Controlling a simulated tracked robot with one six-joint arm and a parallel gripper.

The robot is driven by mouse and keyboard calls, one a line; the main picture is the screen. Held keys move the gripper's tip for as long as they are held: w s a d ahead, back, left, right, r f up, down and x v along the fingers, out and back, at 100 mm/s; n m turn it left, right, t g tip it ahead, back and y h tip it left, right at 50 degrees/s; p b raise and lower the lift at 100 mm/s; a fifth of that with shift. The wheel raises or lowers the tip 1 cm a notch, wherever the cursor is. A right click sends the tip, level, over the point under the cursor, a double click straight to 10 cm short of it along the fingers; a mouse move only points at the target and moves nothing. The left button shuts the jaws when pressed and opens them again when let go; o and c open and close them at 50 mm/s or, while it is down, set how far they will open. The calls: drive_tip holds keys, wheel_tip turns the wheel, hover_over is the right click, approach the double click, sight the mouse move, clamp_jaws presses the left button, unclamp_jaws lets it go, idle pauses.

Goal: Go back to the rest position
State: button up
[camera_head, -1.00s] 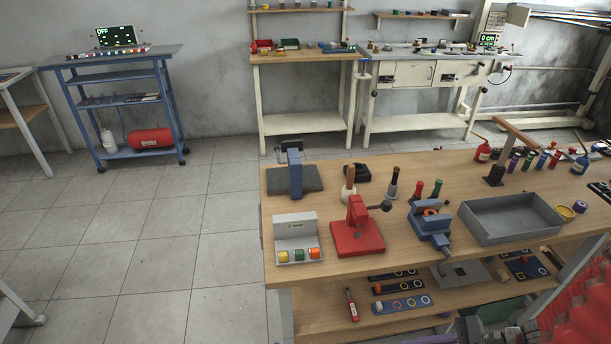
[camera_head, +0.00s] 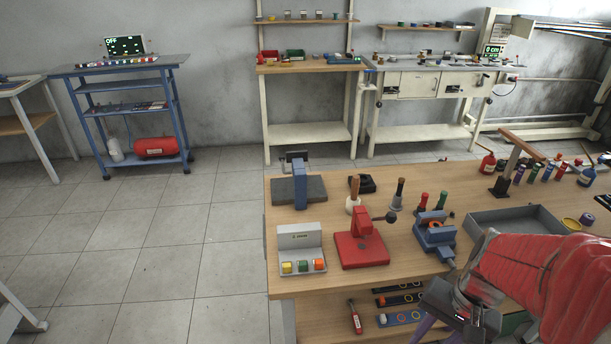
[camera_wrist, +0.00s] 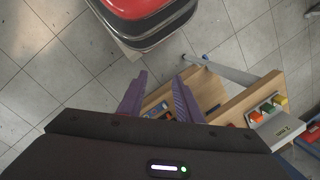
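My gripper shows at the lower right of the head view (camera_head: 425,328), at the end of my red-sleeved arm, in front of the workbench's near edge. In the wrist view its two purple fingers (camera_wrist: 158,92) stand apart with nothing between them. Beyond them are the floor and part of the workbench's lower shelf. The wooden workbench (camera_head: 400,262) fills the right of the head view. My arm hides part of the bench and its lower shelf.
On the bench stand a red press (camera_head: 362,250), a blue vise (camera_head: 434,238), a grey button box (camera_head: 301,255) and a grey tray (camera_head: 515,215), partly covered by my arm. Tiled floor to the left is clear. A blue cart (camera_head: 125,110) stands at the back left.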

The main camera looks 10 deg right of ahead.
drive_tip(key=w+a+r+n+t+h, duration=0.2)
drive_tip(key=a+r+n+t, duration=0.3)
drive_tip(key=a+r+n, duration=0.3)
drive_tip(key=w+a+r, duration=0.1)
drive_tip(key=a+r, duration=0.3)
drive_tip(key=r, duration=0.3)
drive_tip(key=shift+t, duration=0.3)
drive_tip(key=shift+r, duration=0.1)
idle(1.1)
